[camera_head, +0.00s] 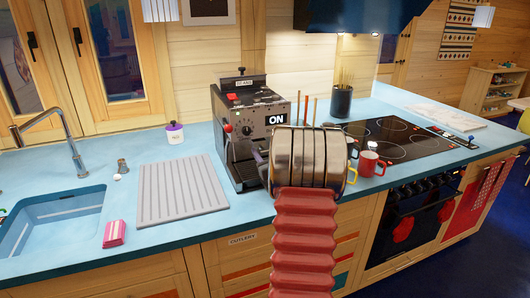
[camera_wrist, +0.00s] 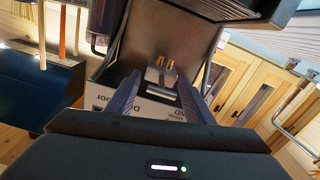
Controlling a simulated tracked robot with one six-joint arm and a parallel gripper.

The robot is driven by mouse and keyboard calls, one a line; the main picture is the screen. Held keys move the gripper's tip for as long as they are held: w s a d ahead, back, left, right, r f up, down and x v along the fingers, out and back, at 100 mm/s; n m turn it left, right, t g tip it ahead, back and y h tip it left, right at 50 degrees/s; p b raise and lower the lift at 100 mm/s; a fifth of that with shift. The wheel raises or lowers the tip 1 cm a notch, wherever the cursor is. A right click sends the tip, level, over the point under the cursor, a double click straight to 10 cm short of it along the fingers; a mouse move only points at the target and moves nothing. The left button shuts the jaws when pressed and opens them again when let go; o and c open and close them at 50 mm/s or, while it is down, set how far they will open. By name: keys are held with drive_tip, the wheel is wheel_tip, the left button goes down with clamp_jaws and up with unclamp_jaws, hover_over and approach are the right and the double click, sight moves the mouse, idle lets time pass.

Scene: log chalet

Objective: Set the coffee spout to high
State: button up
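The coffee machine (camera_head: 247,112) stands on the blue worktop against the back wall, with a sign reading ON on its front. In the wrist view its front fills the upper middle. The coffee spout (camera_wrist: 161,74), a small metal piece with two brass-coloured tips, shows there in the machine's bay. My gripper (camera_wrist: 160,83) is open, one finger on each side of the spout in the picture. I cannot tell whether either finger touches it. In the head view my arm's metal wrist section hides the spout and most of the gripper. The spout's height setting is not readable.
A grey draining board (camera_head: 181,190) lies left of the machine, beside the sink (camera_head: 52,218). Mugs (camera_head: 370,164) stand right of my wrist, in front of the hob (camera_head: 408,139). A dark utensil pot (camera_head: 341,101) stands behind. The worktop's front edge runs below my arm.

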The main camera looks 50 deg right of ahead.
drive_tip(key=shift+o, duration=0.2)
drive_tip(key=shift+a, duration=0.1)
drive_tip(key=v, duration=1.3)
drive_tip(key=shift+s+a, duration=0.15)
drive_tip(key=shift+s, duration=0.15)
drive_tip(key=shift+o, duration=0.5)
drive_tip(key=shift+f, duration=0.1)
drive_tip(key=shift+o, duration=0.6)
drive_tip(key=shift+s, duration=0.1)
drive_tip(key=shift+s+a+m, duration=0.4)
drive_tip(key=shift+s+m, duration=0.05)
drive_tip(key=shift+m, duration=0.65)
drive_tip(key=shift+w, duration=0.1)
drive_tip(key=x, duration=1.3)
drive_tip(key=shift+w+d, duration=0.2)
drive_tip(key=shift+w, duration=0.05)
